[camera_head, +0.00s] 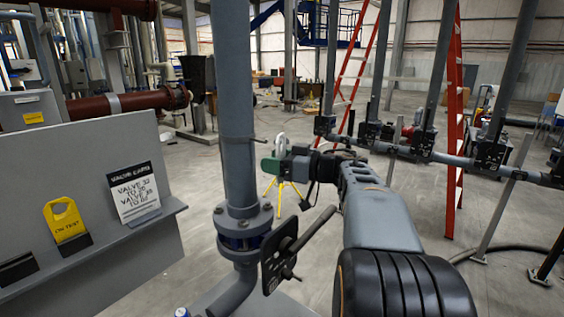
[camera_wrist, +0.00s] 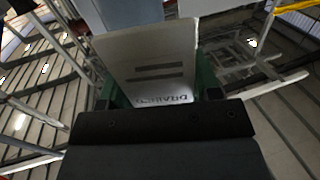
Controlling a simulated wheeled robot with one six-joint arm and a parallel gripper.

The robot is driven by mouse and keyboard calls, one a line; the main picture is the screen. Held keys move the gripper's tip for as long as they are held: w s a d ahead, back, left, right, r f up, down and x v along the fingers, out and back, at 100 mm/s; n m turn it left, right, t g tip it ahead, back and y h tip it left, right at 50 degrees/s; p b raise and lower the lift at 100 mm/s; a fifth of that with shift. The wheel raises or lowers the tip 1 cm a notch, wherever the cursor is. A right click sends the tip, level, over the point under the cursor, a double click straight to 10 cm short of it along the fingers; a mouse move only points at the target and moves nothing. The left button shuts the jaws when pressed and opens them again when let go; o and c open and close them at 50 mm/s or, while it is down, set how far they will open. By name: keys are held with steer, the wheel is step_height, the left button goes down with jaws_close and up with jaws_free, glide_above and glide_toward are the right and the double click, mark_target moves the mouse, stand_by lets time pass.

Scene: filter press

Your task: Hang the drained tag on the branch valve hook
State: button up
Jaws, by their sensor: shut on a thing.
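My gripper (camera_head: 272,164) with green fingers is shut on the white drained tag (camera_head: 281,145), which stands up from the fingers in the head view. In the wrist view the tag (camera_wrist: 150,62) shows its upside-down lettering and two dark bars between the green fingers (camera_wrist: 160,98). The gripper is just right of the thick grey vertical pipe (camera_head: 233,100). A thin rod (camera_head: 259,141) sticks out of that pipe near the tag's height; I cannot tell if it is the hook. A valve with a lever (camera_head: 290,250) sits below on the pipe.
A grey panel (camera_head: 75,190) with a ledge stands at the left. It holds a yellow ON TEST tag (camera_head: 66,222), a white valve card (camera_head: 134,193) and a dark holder (camera_head: 17,268). A row of grey pipes with valves (camera_head: 375,132) and a red ladder (camera_head: 455,110) stand at the right.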

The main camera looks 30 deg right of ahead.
mark_target(248, 159)
steer(key=shift+w+a+f, duration=0.1)
steer(key=shift+w+a, duration=0.25)
steer(key=shift+w, duration=0.45)
steer(key=shift+w+a+f, duration=0.1)
steer(key=shift+w+a, duration=0.3)
steer(key=shift+w, duration=0.4)
steer(key=shift+w+a+f, duration=0.1)
steer(key=shift+w+a, duration=0.25)
steer(key=shift+w, duration=0.45)
steer(key=shift+w+a+f, duration=0.15)
steer(key=shift+w+f, duration=0.1)
steer(key=shift+w, duration=0.1)
steer(key=shift+w+f, duration=0.1)
steer(key=shift+f, duration=0.05)
steer(key=shift+f, duration=0.1)
steer(key=o, duration=0.7)
steer(key=shift+a, duration=0.1)
steer(key=shift+o, duration=1.4)
steer(key=shift+w, duration=0.15)
